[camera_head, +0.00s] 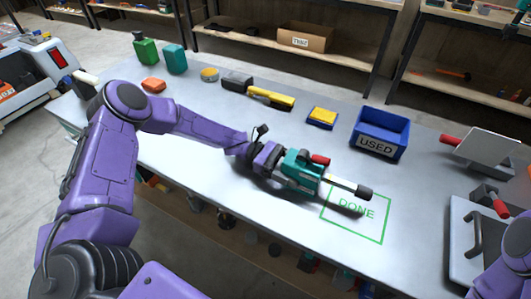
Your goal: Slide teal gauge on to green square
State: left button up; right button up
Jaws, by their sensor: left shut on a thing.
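The teal gauge (302,164) has a teal body, a red part on top and a pale rod ending in a black tip. It lies on the grey table with the rod pointing right. The green square (383,226) is an outline on the table marked DONE. The rod and black tip reach over its upper part, while the teal body is left of the outline. My left gripper (277,162) is shut on the left end of the gauge and partly hides it. My right gripper is out of view; only a purple arm part shows at the lower right.
A blue bin labelled USED (381,132) stands behind the square. A yellow-and-blue block (322,117), a yellow-and-black tool (262,94) and an orange block (153,85) lie farther back.

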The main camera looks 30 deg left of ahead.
aim_at(316, 181)
pick_arm(q)
jog(key=shift+s+d+f, duration=0.1)
jog(key=shift+d, duration=0.65)
jog(key=shift+s+d+f, duration=0.1)
jog(key=shift+d, duration=0.6)
jog(key=shift+d+b, duration=0.6)
jog(key=shift+d, duration=0.45)
jog(key=c, duration=0.6)
jog(key=shift+o, duration=0.2)
jog(key=shift+s+d+r, duration=0.1)
jog(key=shift+d, duration=0.75)
